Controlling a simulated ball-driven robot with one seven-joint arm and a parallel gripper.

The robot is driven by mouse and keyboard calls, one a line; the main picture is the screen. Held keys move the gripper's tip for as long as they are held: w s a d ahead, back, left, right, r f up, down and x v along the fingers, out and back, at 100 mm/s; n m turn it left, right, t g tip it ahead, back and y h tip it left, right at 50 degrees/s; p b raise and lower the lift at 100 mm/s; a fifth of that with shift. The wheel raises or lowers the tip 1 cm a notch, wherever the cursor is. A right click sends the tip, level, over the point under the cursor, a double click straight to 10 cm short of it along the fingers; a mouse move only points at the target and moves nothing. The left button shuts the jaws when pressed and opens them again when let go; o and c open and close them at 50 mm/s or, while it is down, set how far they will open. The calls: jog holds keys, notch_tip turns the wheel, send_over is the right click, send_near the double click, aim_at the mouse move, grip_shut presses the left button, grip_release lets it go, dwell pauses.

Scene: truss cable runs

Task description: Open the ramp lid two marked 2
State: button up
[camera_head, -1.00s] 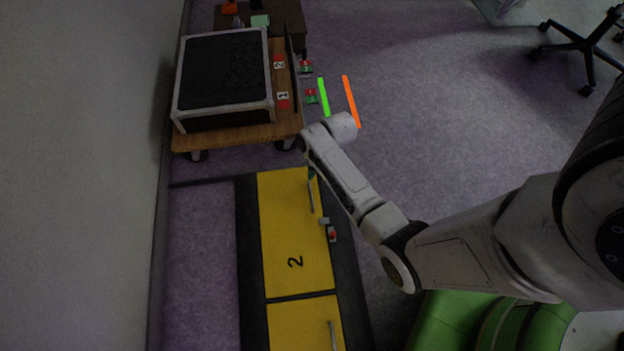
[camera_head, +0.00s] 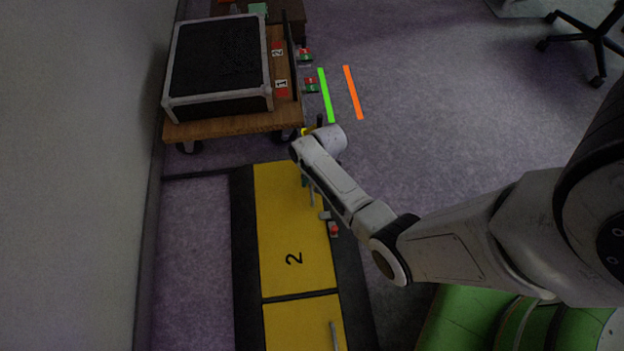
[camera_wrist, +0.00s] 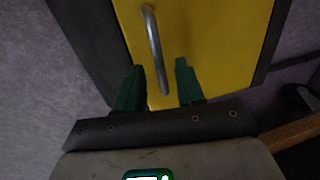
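The ramp lid two is a yellow panel (camera_head: 275,225) marked 2, lying flat and closed in a dark frame. Its grey bar handle (camera_head: 311,196) is near the right edge, partly behind my arm; it also shows in the wrist view (camera_wrist: 154,45). A small grey latch with a red part (camera_head: 331,225) sits at the lid's right edge. My gripper (camera_wrist: 160,65) has two green fingers spread apart, pointing at the lid. The handle's near end appears between them, not visibly gripped; the depth gap is unclear. In the head view my arm hides most of the gripper.
A second yellow panel (camera_head: 300,322) with its own handle adjoins below. A wooden cart (camera_head: 228,126) carrying a black case (camera_head: 218,65) stands beyond the ramp. A wall (camera_head: 75,180) runs along the left. Floor with green and orange strips lies open to the right.

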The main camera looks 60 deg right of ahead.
grip_shut()
dwell(0.3)
dwell(0.4)
